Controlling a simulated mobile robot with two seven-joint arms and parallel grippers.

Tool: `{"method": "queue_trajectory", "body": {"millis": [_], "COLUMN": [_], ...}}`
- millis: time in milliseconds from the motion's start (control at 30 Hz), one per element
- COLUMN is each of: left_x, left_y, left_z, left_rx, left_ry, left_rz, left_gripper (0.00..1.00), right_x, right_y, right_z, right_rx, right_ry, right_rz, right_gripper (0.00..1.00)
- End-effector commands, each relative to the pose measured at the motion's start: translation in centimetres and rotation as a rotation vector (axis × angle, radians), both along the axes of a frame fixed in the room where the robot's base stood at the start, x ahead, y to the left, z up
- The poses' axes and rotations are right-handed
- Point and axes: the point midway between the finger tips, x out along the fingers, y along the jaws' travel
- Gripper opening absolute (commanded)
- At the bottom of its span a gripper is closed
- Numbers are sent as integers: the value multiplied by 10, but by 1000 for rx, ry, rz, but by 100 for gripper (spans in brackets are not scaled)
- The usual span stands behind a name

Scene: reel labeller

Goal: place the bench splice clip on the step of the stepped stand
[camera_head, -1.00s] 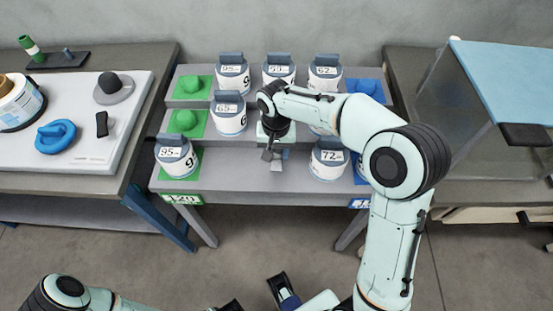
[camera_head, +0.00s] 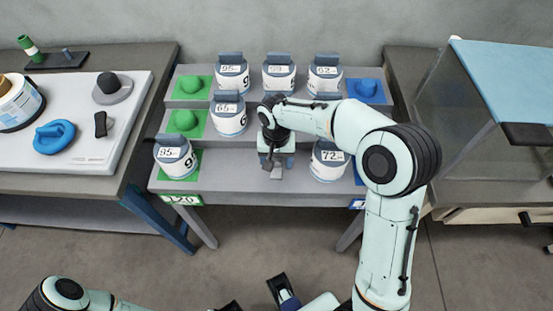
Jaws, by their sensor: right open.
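My right gripper (camera_head: 271,163) is open over the lowest step of the grey stepped stand (camera_head: 240,180), between the tub marked 95 on the left and the tub marked 72 on the right. A small light grey piece (camera_head: 277,172) shows at its fingertips, low on that step. I cannot tell whether this is the bench splice clip or part of the finger. My forearm hides part of the stand's middle step. My left arm shows at the bottom left; dark parts at the bottom edge may belong to its gripper (camera_head: 258,296), whose opening is unclear.
Several white tubs with grey-blue lids stand on the steps, including the tub marked 95 (camera_head: 176,160) and the tub marked 72 (camera_head: 327,163). Green and blue pads lie at the sides. A white board (camera_head: 75,155) at left holds a small black piece (camera_head: 101,124).

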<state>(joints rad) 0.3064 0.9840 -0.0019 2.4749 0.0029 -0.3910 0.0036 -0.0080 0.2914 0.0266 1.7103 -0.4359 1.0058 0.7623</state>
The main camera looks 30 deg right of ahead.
Motion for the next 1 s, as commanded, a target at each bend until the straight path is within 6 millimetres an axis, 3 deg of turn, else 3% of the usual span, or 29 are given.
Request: {"method": "queue_trajectory", "body": {"millis": [167, 700, 1000], "left_x": [-1, 1, 2], "left_y": [0, 0, 0], "left_z": [3, 17, 19], "left_rx": [0, -1, -1], "left_ry": [3, 5, 5], "left_rz": [-1, -2, -2], "left_gripper": [0, 0, 0], "right_x": [1, 1, 1], "right_y": [0, 1, 1], "right_z": [10, 112, 124], "right_rx": [0, 1, 1], "right_ry": [-2, -3, 1], "right_rz": [0, 0, 0], "right_gripper": [65, 65, 65]}}
